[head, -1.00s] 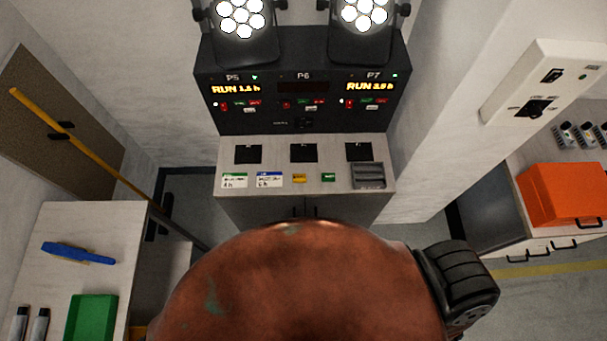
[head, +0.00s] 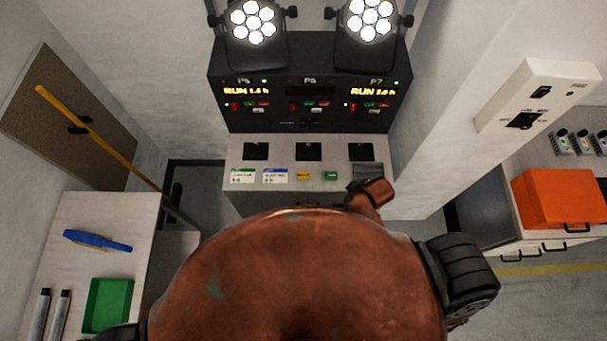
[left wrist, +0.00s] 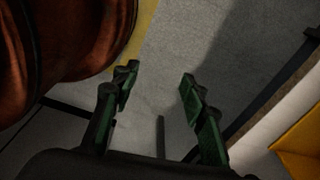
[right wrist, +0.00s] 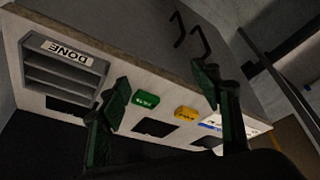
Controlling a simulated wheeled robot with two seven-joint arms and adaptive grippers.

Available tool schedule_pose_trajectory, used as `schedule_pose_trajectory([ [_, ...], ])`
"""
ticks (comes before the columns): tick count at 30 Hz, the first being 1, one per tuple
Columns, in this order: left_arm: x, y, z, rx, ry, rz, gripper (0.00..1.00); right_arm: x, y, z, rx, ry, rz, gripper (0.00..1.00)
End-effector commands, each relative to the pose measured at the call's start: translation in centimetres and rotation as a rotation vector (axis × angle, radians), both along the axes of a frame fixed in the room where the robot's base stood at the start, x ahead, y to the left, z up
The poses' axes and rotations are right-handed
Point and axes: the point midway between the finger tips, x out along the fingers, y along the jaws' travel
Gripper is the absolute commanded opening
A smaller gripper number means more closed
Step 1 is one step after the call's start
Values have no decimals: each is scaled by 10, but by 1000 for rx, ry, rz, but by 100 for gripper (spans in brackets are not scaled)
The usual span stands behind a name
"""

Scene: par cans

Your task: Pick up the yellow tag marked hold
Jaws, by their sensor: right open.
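The yellow tag (head: 303,176) lies on the pale ledge (head: 236,150) of the dark console, between a blue-topped card and a green tag (head: 331,176). The right wrist view shows the yellow tag (right wrist: 187,113) beyond and between my right gripper's fingers, nearer the right finger. My right gripper (right wrist: 162,80) is open and empty, above the ledge's front edge, apart from the tag. In the head view my right wrist shows by the ledge's right end; its fingers are hard to make out. My left gripper (left wrist: 158,78) is open and empty over the floor.
A grey slotted tray marked DONE (right wrist: 65,68) sits at the ledge's end. Two cards (head: 242,176) lie at its left. Dark handles (right wrist: 190,35) project from the cabinet front. A side table at left holds a blue tool (head: 97,240) and green tray (head: 107,305); an orange case (head: 560,198) stands right.

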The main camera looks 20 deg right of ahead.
Motion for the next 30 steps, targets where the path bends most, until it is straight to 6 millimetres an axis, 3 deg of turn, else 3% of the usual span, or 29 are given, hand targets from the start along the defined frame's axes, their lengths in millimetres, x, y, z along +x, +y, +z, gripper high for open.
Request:
schedule_pose_trajectory([
  [8, 9, 0, 3, 0, -10, -2, 40, 52, 79, 10, -40, -59, 514, 58],
  [12, 15, 0, 5, -1, -18, -3, 40, 77, 123, 14, -105, -92, 891, 58],
  [16, 16, -1, 7, -1, -20, -3, 40, 99, 154, 15, -209, -108, 1341, 58],
  [19, 16, -1, 8, -1, -20, -3, 40, 114, 158, 15, -294, -93, 1660, 58],
  [24, 16, -1, 10, -1, -19, -3, 40, 137, 140, 18, -398, -32, 2053, 58],
  [30, 13, 0, 10, -1, -16, -3, 40, 153, 120, 22, -443, 24, 2263, 58],
])
